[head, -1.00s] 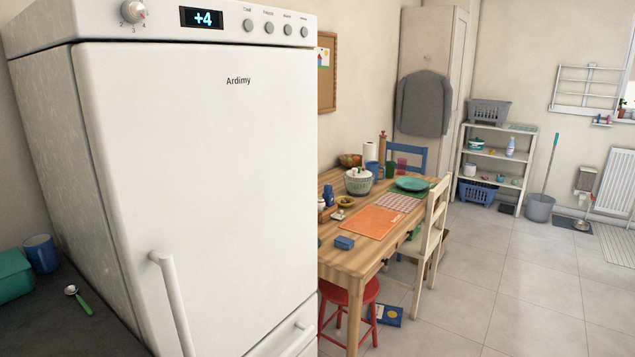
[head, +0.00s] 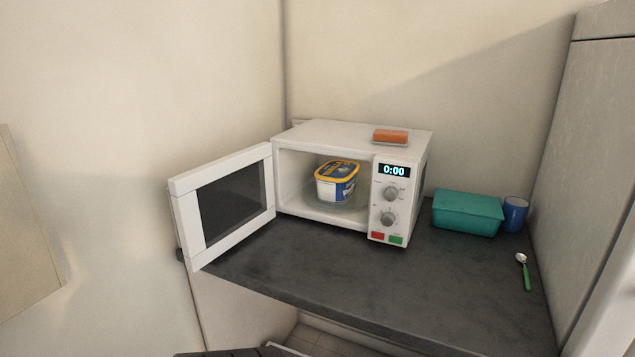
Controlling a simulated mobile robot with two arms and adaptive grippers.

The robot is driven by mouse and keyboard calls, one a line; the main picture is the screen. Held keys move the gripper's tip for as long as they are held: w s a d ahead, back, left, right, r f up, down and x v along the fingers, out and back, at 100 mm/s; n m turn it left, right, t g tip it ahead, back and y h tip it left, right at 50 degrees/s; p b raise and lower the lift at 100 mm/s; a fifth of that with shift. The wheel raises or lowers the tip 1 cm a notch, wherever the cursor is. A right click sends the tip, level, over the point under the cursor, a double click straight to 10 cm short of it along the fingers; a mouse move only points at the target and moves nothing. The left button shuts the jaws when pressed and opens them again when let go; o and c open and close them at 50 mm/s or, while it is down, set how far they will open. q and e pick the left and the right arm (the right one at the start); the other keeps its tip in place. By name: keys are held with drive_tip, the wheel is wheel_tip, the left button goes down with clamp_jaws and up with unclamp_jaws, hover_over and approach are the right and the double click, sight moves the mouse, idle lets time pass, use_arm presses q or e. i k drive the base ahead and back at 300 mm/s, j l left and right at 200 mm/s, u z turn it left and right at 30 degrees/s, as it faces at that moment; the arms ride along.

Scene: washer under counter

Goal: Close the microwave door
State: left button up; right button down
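The white microwave (head: 400,150) stands at the back of a dark counter, in the corner by the walls. Its door (head: 185,184) is hinged on the left and stands wide open, swung out toward the left wall. Inside, a yellow and blue tub (head: 337,181) sits on the glass turntable (head: 349,206). The panel on the right shows 0:00 above two knobs and a red and a green button. Neither of my grippers shows in the head view.
A teal box (head: 467,212), a blue cup (head: 514,214) and a green-handled spoon (head: 525,272) are on the counter's right part. The fridge (head: 600,150) bounds the right side. The counter in front of the microwave is clear.

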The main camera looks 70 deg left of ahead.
sight(216, 205)
drive_tip(key=u, duration=0.5)
drive_tip(key=j+u, duration=0.1)
drive_tip(key=u, duration=0.35)
drive_tip(key=i+u, duration=0.1)
drive_tip(key=u, duration=0.85)
drive_tip(key=i, duration=0.05)
